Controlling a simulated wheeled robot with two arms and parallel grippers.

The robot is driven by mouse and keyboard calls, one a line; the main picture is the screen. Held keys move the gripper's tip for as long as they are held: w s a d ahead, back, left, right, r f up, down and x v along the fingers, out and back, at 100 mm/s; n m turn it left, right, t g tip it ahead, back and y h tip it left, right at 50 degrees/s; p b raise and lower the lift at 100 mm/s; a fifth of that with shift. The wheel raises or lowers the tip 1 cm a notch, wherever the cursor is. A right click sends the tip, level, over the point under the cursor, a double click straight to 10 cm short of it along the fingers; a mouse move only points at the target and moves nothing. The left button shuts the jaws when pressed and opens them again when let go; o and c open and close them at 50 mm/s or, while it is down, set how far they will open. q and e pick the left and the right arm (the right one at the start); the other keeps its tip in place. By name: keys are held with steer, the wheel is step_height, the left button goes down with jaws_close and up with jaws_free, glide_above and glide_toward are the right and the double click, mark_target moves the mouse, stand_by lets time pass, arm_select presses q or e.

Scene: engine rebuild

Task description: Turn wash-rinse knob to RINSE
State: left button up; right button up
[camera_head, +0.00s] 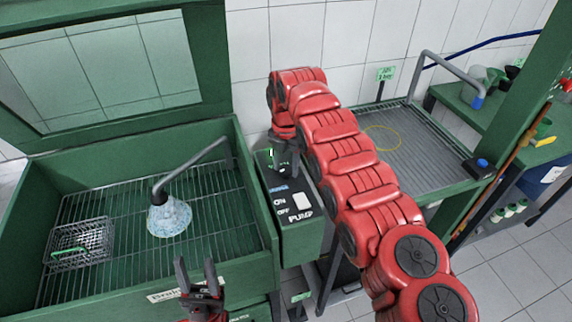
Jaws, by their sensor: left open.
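The green control box (302,240) is fixed to the right side of the washer basin. Its top panel carries a white switch (302,201) with the labels ON, OFF and PUMP. My right arm reaches in from the bottom right, and its gripper (283,165) points down over the far end of this panel. The wash-rinse knob cannot be made out there; the gripper covers that area. Whether the right fingers are apart or closed on the knob is unclear. My left gripper (200,274) is open and empty, in front of the basin's front edge.
The green washer basin (258,205) has a raised lid (215,60), a wire grate, a small wire basket (80,243) and a spout with spray (168,217). A grated drying table (415,150) stands behind my right arm. A blue button (482,163) sits at its right corner.

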mark_target(285, 168)
steer(key=o, duration=0.3)
steer(key=shift+r, duration=0.3)
step_height(285, 168, up, 3)
steer(key=shift+a+r, duration=0.1)
step_height(285, 168, up, 2)
steer(key=shift+r+p, duration=0.15)
steer(key=shift+p, duration=0.7)
step_height(285, 168, up, 11)
steer(key=p, duration=1.1)
steer(key=shift+r, duration=0.15)
